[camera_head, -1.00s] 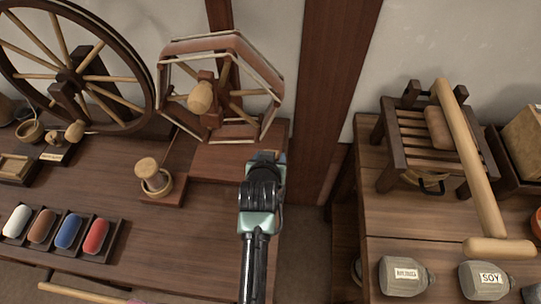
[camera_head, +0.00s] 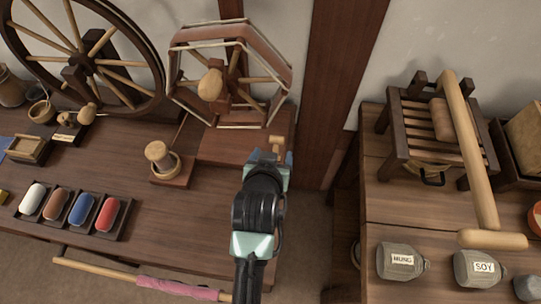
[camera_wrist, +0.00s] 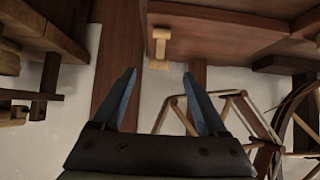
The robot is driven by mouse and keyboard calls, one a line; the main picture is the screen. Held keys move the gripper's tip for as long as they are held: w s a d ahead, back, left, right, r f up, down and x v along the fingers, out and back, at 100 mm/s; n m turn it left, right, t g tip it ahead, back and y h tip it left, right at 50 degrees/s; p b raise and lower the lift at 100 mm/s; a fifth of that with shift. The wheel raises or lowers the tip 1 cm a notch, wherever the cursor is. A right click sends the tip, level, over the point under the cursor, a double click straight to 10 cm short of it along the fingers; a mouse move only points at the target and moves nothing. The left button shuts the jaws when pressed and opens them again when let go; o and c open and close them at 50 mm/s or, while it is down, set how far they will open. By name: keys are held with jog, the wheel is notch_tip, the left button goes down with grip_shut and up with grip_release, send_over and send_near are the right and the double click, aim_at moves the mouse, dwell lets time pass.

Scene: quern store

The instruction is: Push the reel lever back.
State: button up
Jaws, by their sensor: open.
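The reel lever is a small pale wooden handle (camera_head: 277,143) at the right side of the reel's base, just beyond my gripper's tips and partly hidden by them. In the wrist view the lever (camera_wrist: 160,48) shows whole, with a short stem and a rounded crossbar, between and ahead of the fingertips. My gripper (camera_head: 268,157) is open and empty; its two blue fingers (camera_wrist: 160,75) stand apart, with no clear contact on the lever. The reel (camera_head: 228,72), a polygonal wooden frame with a pale hub, stands behind on its brown base (camera_head: 245,147).
A large spoked wheel (camera_head: 83,50) stands left of the reel. A spool on a block (camera_head: 160,160) and a tray of coloured cocoons (camera_head: 72,212) lie on the left bench. A dark post (camera_head: 340,80) rises right of the lever. The right bench holds a slatted press (camera_head: 430,130) and jars.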

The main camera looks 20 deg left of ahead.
jog(key=v, duration=0.3)
jog(key=shift+s+d+r, duration=0.1)
jog(key=shift+s+r, duration=0.05)
jog(key=shift+s, duration=0.1)
dwell(0.4)
